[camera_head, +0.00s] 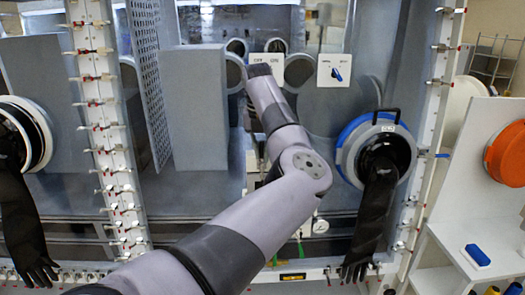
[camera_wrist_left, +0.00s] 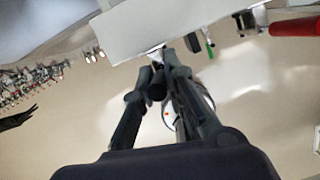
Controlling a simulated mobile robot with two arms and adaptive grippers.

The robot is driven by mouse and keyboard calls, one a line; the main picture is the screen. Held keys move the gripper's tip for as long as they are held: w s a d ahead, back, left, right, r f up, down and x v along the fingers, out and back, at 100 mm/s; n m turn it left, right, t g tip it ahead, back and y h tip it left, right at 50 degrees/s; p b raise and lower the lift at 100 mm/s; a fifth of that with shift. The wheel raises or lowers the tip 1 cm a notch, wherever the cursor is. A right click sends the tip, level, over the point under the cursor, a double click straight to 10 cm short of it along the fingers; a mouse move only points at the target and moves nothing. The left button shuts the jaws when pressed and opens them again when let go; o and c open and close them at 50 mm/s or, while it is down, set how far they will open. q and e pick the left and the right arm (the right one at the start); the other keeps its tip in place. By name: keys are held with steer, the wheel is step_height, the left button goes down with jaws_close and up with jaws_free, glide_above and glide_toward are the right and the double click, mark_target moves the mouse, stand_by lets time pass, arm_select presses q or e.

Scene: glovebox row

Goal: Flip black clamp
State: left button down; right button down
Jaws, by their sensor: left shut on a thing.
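My left arm reaches up the middle of the head view to a white switch plate (camera_head: 299,66). The fingertips are by the edge of a white plate (camera_wrist_left: 180,22). The clamp's shape and turn are mostly hidden by the fingers. My right gripper is in neither view.
A second white plate with a blue knob (camera_head: 337,74) is just right. A blue-ringed glove port (camera_head: 372,148) with a hanging black glove (camera_head: 372,215) is lower right. Clamp-studded frame posts (camera_head: 102,120) stand left and right. A grey block (camera_head: 195,110) is left of my arm.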

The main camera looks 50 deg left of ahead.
arm_select(q)
steer(key=c, duration=1.6)
jaws_free()
steer(key=shift+w, duration=0.15)
steer(key=shift+c, duration=0.2)
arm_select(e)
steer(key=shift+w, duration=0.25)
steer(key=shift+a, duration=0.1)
arm_select(q)
step_height(320, 180, up, 12)
steer(key=s+d, duration=0.1)
steer(key=s, duration=0.1)
steer(key=shift+a+f, duration=0.1)
steer(key=shift+f, duration=0.05)
